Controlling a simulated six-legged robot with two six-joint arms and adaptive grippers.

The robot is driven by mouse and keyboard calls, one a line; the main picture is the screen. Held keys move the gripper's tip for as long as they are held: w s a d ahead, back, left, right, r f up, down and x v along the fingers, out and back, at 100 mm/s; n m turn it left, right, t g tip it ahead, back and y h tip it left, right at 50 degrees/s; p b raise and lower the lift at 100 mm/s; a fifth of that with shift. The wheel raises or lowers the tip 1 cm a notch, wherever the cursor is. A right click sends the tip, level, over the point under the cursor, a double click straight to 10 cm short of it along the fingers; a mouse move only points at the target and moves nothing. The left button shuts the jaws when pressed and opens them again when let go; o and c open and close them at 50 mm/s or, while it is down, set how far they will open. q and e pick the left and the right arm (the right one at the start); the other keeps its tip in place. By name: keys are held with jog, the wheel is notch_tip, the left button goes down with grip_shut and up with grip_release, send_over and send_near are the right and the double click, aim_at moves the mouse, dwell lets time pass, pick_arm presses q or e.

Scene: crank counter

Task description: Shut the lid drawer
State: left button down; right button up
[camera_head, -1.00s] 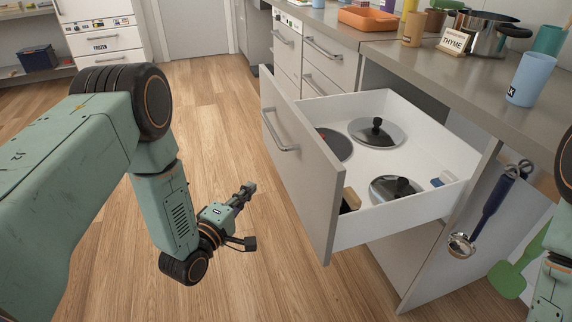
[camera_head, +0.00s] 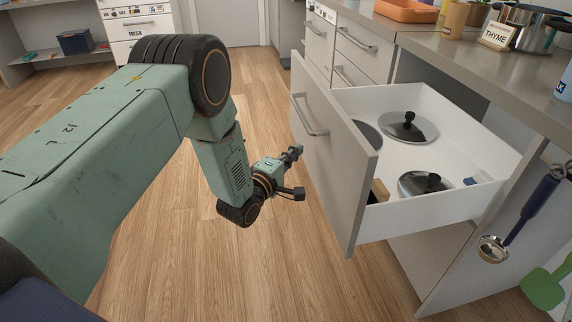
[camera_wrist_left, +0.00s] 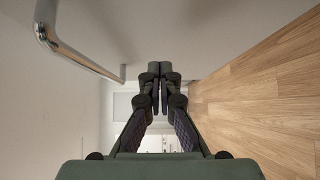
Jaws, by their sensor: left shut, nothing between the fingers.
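The lid drawer (camera_head: 335,165) stands pulled far out of the counter, with its grey front facing left and a bar handle (camera_head: 308,117) on it. Inside lie a dark-knobbed glass lid (camera_head: 408,128), a second lid (camera_head: 424,184) nearer the front, and a round thing partly hidden by the drawer front. My left gripper (camera_head: 293,154) is shut and empty, just left of the drawer front, lower than the handle. In the left wrist view its fingertips (camera_wrist_left: 160,72) are together, and the handle (camera_wrist_left: 82,55) passes at upper left, apart from them. My right gripper is out of view.
The counter top (camera_head: 450,62) above the drawer holds an orange tray (camera_head: 405,10), a pot and a THYME sign (camera_head: 497,35). A ladle (camera_head: 495,247) and a green spatula (camera_head: 543,288) hang at right. Wood floor (camera_head: 225,270) is clear left of the drawer.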

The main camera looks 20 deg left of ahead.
aim_at(317, 143)
pick_arm(q)
jog(key=shift+w+d+b, duration=0.3)
jog(key=shift+w+d, duration=0.2)
jog(key=shift+d, duration=0.3)
jog(key=shift+w+d+b, duration=0.25)
jog(key=shift+w+d, duration=0.25)
jog(key=shift+d, duration=0.3)
jog(key=shift+d, duration=0.1)
